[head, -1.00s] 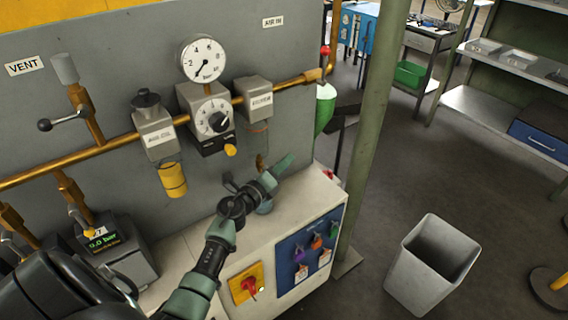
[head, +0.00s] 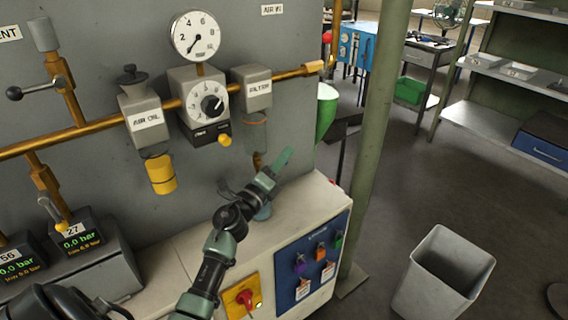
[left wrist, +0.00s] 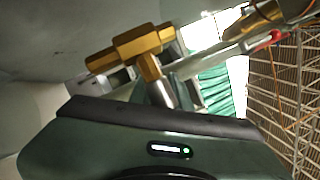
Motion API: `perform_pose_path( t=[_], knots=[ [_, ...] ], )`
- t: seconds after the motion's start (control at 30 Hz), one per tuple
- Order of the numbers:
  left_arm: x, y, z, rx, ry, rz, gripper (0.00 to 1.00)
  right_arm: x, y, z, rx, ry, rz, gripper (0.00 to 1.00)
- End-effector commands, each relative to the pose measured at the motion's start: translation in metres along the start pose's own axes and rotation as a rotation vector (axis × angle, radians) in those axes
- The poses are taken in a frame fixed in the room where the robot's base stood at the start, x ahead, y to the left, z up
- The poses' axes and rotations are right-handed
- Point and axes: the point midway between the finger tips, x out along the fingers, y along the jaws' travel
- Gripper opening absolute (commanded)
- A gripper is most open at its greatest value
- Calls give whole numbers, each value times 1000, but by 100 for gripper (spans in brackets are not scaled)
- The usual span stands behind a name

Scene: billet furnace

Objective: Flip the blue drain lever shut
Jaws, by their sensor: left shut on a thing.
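The filter (head: 252,88) hangs on the brass air pipe in the head view, with a brass drain fitting (head: 257,161) below its bowl. My left gripper (head: 281,164) is beside this fitting, below and slightly right of the filter, and is shut. No blue lever surface can be made out; the jaws and wrist hide that spot. In the left wrist view a brass T-shaped fitting (left wrist: 132,48) with a grey stem (left wrist: 160,94) stands just beyond the dark edge of my gripper. My right gripper is not in view.
A regulator (head: 205,104) with a gauge (head: 195,37) and an air oil unit (head: 146,117) stand left of the filter. A white cabinet (head: 190,262) lies beneath. A green post (head: 377,130) and a grey bin (head: 448,270) are to the right, with open floor beyond.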

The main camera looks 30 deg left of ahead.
Motion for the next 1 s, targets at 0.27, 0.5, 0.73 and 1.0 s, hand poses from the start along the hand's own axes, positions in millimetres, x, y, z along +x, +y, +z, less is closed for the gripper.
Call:
perform_pose_path(
  t=[0.27, 0.5, 0.73, 1.0],
  knots=[
    [0, 0, 0, -1, -1, 1, 30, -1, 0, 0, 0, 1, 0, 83],
    [-1, 0, 0, -1, 0, 1, 30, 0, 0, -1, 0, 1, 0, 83],
    [-28, 2, -1, 1, 2, 3, 30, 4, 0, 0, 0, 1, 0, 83],
    [-70, 2, -1, -1, 0, 2, 30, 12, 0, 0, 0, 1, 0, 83]
  ],
)
